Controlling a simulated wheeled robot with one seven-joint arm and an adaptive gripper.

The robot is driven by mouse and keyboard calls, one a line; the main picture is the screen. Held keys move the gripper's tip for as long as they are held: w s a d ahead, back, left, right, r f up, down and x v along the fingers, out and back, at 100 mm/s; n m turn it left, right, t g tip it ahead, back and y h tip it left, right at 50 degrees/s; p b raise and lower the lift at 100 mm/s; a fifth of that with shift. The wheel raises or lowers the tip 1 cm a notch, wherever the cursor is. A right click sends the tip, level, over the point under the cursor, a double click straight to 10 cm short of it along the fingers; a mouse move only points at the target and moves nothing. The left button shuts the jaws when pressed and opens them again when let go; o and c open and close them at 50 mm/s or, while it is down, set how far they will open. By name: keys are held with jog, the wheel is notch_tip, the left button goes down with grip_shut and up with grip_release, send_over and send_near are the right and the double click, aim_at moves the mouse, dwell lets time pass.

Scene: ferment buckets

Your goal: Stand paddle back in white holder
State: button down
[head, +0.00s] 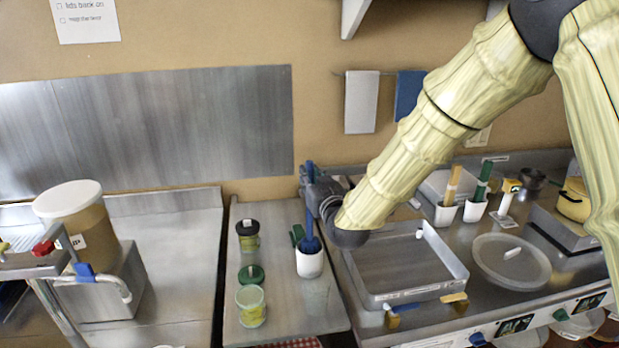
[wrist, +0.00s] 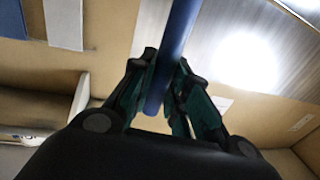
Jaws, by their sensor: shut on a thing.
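The blue paddle (head: 311,243) stands upright in the head view, its wide lower end at the mouth of a white holder (head: 310,264). I cannot tell how deep it sits or whether it touches the holder's floor. The holder stands upright on the metal counter. My gripper (head: 309,187) is shut on the paddle's handle, well above the holder. In the wrist view, my gripper's fingers (wrist: 163,85) close around the blue handle (wrist: 174,45).
A metal tray (head: 455,268) lies right. Two other white holders (head: 446,214) (head: 475,210) hold wooden and green paddles.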

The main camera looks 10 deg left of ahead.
jog(key=c, duration=1.3)
grip_release()
jog(key=shift+s, duration=0.1)
jog(key=v, duration=1.2)
jog(key=shift+a, duration=0.15)
